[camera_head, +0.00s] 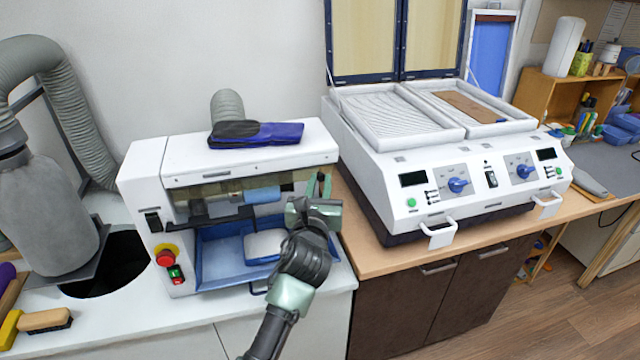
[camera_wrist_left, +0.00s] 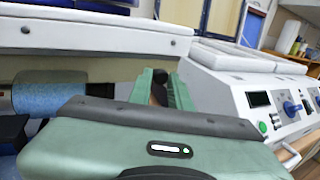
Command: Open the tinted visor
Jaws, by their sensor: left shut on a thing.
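The tinted visor (camera_head: 222,191) is a brownish see-through strip along the front of the white grinding machine (camera_head: 250,167), under its hood. In the left wrist view the visor (camera_wrist_left: 75,70) shows as a dull brown band behind my gripper. My left gripper (camera_head: 319,187) is at the right end of the visor, its green fingers pointing up. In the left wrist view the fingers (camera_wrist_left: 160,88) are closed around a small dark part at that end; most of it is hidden. A blue roller (camera_head: 263,195) shows at the visor. My right gripper is not in view.
A blue tray area (camera_head: 215,255) lies below the visor. A blue and black cloth item (camera_head: 255,134) lies on the hood. A red stop button (camera_head: 166,258) is on the machine's left front. A white twin-bed press (camera_head: 440,170) stands close on the right.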

